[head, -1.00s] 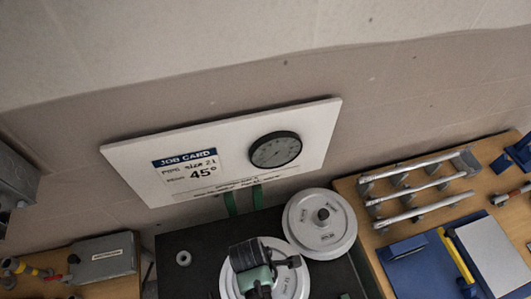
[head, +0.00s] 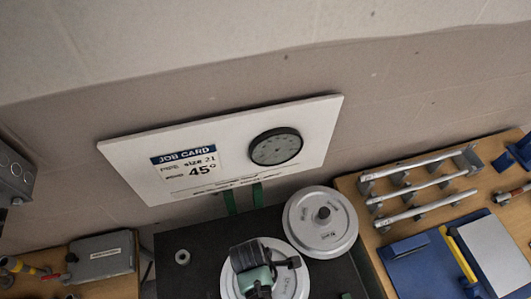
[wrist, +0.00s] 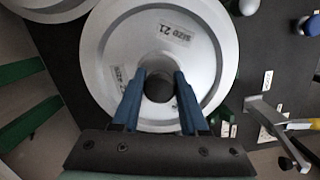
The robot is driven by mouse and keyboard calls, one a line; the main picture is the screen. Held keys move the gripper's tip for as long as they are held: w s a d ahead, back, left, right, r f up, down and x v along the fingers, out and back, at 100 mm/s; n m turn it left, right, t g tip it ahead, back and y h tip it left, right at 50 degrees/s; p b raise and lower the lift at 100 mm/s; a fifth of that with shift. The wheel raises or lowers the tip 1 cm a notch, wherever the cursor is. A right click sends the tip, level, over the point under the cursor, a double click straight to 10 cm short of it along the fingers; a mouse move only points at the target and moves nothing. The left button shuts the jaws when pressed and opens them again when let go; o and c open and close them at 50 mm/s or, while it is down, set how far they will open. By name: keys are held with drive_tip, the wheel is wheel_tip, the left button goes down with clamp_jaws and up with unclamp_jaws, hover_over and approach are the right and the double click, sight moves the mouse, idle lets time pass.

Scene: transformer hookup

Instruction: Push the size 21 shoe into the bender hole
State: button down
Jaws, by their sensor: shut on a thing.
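The size 21 shoe (wrist: 112,45), a pale grey grooved wheel labelled "size 21", lies flat on the dark bender top in the wrist view. In the head view its rim (head: 288,284) shows around my gripper (head: 262,268). In the wrist view the blue fingers of my gripper (wrist: 160,75) are on either side of the shoe's raised centre hub and shut on it. The dark round centre (wrist: 158,88) shows between the fingers. The bender hole is hidden under the shoe, and I cannot tell how deep the shoe sits.
A second grey shoe (head: 320,222) with a dark centre post lies close behind and right. A job card board (head: 225,158) reads size 21, 45°. A pipe rack (head: 420,186) and blue mat (head: 418,268) are on the right bench. A small ring (head: 182,257) lies left.

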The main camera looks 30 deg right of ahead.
drive_tip(key=shift+f+b, duration=1)
drive_tip(key=shift+f, duration=0.55)
idle(0.6)
drive_tip(key=c, duration=0.7)
unclamp_jaws()
drive_tip(key=shift+r, duration=0.1)
drive_tip(key=shift+c, duration=0.2)
drive_tip(key=o, duration=0.4)
wheel_tip(320, 180, up, 5)
drive_tip(key=p, duration=0.5)
drive_tip(key=r, duration=0.4)
drive_tip(key=a+r+b, duration=0.1)
drive_tip(key=r, duration=0.3)
drive_tip(key=r+b, duration=0.1)
drive_tip(key=r, duration=0.3)
drive_tip(key=shift+w+a+r, duration=0.3)
drive_tip(key=shift+w+r, duration=0.05)
drive_tip(key=shift+w, duration=0.05)
